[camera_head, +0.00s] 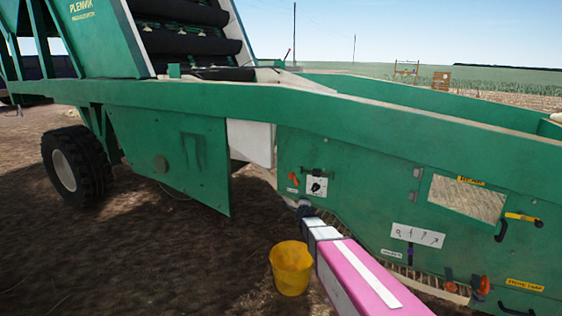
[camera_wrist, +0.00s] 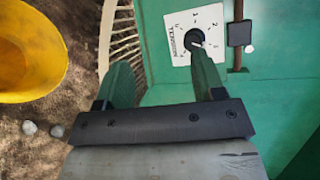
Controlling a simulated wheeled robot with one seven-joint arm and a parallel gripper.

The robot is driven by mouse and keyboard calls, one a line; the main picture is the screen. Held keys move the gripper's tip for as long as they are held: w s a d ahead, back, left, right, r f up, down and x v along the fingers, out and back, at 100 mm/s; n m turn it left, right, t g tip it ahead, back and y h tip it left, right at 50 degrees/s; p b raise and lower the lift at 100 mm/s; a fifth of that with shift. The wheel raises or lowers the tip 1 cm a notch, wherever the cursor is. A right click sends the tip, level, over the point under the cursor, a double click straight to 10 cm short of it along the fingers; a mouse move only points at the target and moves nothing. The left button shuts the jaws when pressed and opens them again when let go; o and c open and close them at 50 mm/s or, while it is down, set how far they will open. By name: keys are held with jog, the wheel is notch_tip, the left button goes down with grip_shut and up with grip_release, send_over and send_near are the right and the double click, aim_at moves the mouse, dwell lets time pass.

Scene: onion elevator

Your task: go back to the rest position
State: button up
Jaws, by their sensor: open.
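My gripper (camera_head: 304,208) is low in front of the green machine's side panel, just below a white dial plate (camera_head: 316,187) with a dark knob. In the wrist view my gripper (camera_wrist: 164,74) has its two greenish fingers spread wide apart, with nothing held between them. The dial plate (camera_wrist: 178,48) lies ahead of the fingers, with numbers around its knob (camera_wrist: 194,40). The right fingertip overlaps the plate's lower edge in the picture; I cannot tell whether it touches.
A yellow bucket (camera_head: 291,268) stands on the soil left of my arm. An orange-red lever (camera_head: 293,178) is beside the dial. A dark latch (camera_wrist: 239,34) on a rusty rod is right of the dial. The green machine (camera_head: 400,150) fills the front; open soil lies left.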

jog(key=s+d+f+n+g, duration=0.2)
jog(key=s+n+g, duration=0.3)
jog(key=s, duration=0.7)
jog(key=s+d+f+n+g, duration=0.2)
jog(key=s+n+g, duration=0.3)
jog(key=s, duration=0.8)
jog(key=s+d+f+n+g, duration=0.2)
jog(key=s+n+g, duration=0.3)
jog(key=s+n, duration=0.5)
jog(key=s+d, duration=0.1)
jog(key=s, duration=0.1)
jog(key=shift+s+d+g, duration=0.25)
jog(key=shift+s+g, duration=0.05)
jog(key=shift+s, duration=0.1)
jog(key=shift+c, duration=0.4)
